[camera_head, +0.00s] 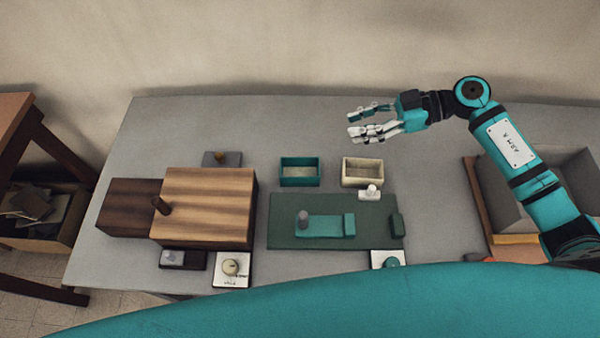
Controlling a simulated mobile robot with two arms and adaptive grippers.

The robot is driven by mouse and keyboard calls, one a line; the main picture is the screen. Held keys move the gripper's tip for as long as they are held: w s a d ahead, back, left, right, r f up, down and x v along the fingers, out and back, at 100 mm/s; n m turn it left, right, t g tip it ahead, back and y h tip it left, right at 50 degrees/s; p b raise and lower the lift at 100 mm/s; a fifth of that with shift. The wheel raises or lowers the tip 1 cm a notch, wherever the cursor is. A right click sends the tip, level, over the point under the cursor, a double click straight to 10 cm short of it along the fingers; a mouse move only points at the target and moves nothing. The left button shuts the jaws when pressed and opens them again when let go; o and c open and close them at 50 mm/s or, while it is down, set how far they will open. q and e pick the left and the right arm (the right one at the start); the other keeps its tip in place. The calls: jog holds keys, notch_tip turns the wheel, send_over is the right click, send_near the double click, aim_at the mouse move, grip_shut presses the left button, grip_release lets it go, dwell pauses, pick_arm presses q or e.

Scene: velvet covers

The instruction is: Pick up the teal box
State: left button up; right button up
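The teal box (299,181) is a small open-topped box with a pale inside. It stands upright on the grey table, behind the dark green mat (283,228) and left of a cream box (361,178) of similar shape. My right gripper (356,122) reaches in from the right, above the back part of the table. Its fingers are spread apart with nothing between them. In the picture it is up and to the right of the teal box, apart from it. My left gripper is not in view.
A teal slab (327,227) with a grey knob lies on the mat. A large striped wooden block (208,205) stands at the left. Several small knobbed pieces lie around. A grey bin (520,206) stands at the right under my arm. The table's back strip is clear.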

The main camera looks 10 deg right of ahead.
aim_at(300, 172)
notch_tip(300, 172, down, 16)
jog(key=b, duration=1.4)
jog(key=x, duration=0.6)
jog(key=shift+w+a, duration=0.2)
jog(key=shift+a, duration=0.1)
jog(key=shift+s+p+x, duration=0.15)
jog(key=shift+p+x, duration=0.05)
jog(key=shift+x, duration=1.15)
jog(key=shift+s+p+x, duration=0.15)
jog(key=shift+x, duration=1.2)
jog(key=shift+f, duration=0.2)
jog(key=shift+c, duration=0.2)
grip_shut()
